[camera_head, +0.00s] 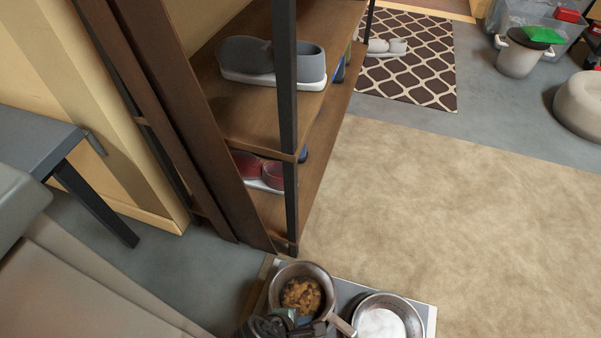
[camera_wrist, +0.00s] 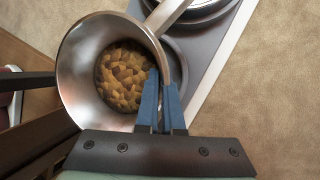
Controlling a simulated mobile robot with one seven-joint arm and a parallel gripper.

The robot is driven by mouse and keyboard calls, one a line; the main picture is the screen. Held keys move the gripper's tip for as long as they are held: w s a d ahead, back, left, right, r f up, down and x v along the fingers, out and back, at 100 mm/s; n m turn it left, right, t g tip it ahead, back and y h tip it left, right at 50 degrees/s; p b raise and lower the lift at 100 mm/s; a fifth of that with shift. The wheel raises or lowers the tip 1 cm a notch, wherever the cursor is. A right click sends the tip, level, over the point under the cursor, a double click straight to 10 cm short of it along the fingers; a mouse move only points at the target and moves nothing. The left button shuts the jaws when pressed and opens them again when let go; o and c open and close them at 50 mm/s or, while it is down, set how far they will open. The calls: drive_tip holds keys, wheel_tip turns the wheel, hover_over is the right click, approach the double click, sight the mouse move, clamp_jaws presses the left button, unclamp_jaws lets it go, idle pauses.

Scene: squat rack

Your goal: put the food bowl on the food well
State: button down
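The food bowl (camera_head: 302,268) is a shiny metal bowl with brown kibble (camera_head: 301,296) at its bottom. In the wrist view the bowl (camera_wrist: 82,85) fills the left and middle, overlapping the grey feeding stand (camera_wrist: 217,50). A dark round well (camera_wrist: 186,62) shows partly beside the bowl; the bowl hides the rest. My gripper (camera_wrist: 161,88) has blue fingers close together, one inside and one outside the bowl's near-right rim, apparently pinching it. In the head view my gripper (camera_head: 290,325) is at the bowl's near side. I cannot tell whether the bowl touches the stand.
A second metal bowl (camera_head: 408,312) with white contents sits on the stand's right side. A wooden shoe rack (camera_head: 225,105) with a dark post stands just behind and left. A grey bench (camera_head: 35,140) is at left. Beige carpet (camera_head: 450,215) lies clear to the right.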

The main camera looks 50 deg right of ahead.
wheel_tip(320, 180, down, 9)
drive_tip(key=b, duration=0.6)
drive_tip(key=shift+r+b, duration=0.1)
drive_tip(key=shift+b, duration=0.25)
drive_tip(key=shift+r, duration=0.1)
drive_tip(key=c, duration=1.5)
unclamp_jaws()
drive_tip(key=shift+o, duration=0.9)
